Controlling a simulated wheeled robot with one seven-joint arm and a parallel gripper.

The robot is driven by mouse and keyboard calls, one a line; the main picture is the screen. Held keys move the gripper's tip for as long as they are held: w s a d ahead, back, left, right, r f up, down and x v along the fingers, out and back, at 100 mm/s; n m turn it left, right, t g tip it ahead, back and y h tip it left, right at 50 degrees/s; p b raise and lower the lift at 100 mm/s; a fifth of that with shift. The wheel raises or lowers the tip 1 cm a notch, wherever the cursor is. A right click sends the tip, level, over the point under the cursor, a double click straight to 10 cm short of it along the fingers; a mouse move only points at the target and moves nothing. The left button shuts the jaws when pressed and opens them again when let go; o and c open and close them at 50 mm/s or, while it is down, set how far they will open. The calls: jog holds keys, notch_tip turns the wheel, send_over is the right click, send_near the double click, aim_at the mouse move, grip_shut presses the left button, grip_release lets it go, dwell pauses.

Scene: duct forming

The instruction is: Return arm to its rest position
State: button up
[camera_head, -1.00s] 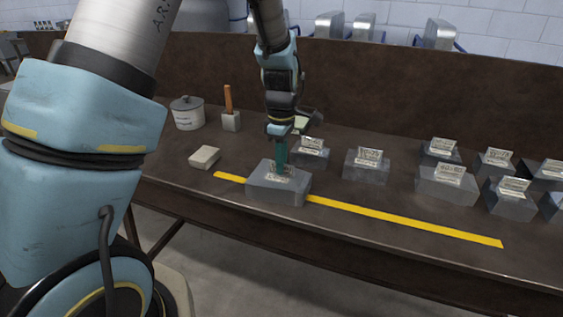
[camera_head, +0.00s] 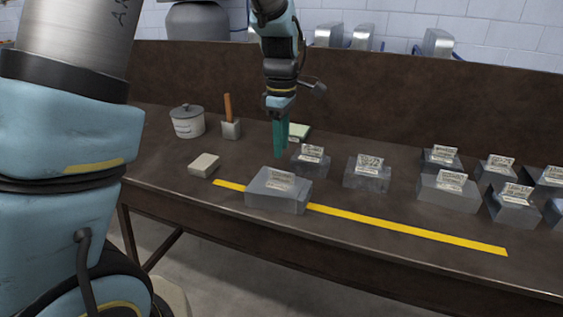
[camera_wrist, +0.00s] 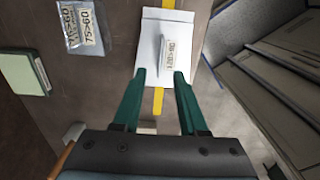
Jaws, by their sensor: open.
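My gripper (camera_head: 281,153) has teal fingers and hangs above the brown workbench (camera_head: 350,217). It is open and empty. A grey metal block with a label card (camera_head: 275,202) sits on the yellow line, below and in front of the fingers, apart from them. In the wrist view, my gripper (camera_wrist: 158,76) shows its two fingers spread, with the labelled block (camera_wrist: 150,50) beyond their tips.
Several other labelled grey blocks (camera_head: 367,180) stand to the right. A lidded pot (camera_head: 187,121), a mallet (camera_head: 230,128), a pale small block (camera_head: 204,165) and a green pad (camera_head: 299,132) are on the bench. A brown back panel (camera_head: 400,103) rises behind.

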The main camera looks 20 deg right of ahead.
jog(key=w+a+r+m, duration=0.15)
jog(key=a+m, duration=0.25)
jog(key=a, duration=1.1)
jog(key=s+a+f+m, duration=0.1)
jog(key=s+a+m, duration=0.1)
jog(key=a, duration=0.5)
jog(key=s+a+f+m+t, duration=0.1)
jog(key=s+a+m, duration=0.2)
jog(key=a, duration=0.5)
jog(key=shift+s+f+m+t, duration=0.3)
jog(key=shift+f+m, duration=0.05)
jog(key=shift+m, duration=0.45)
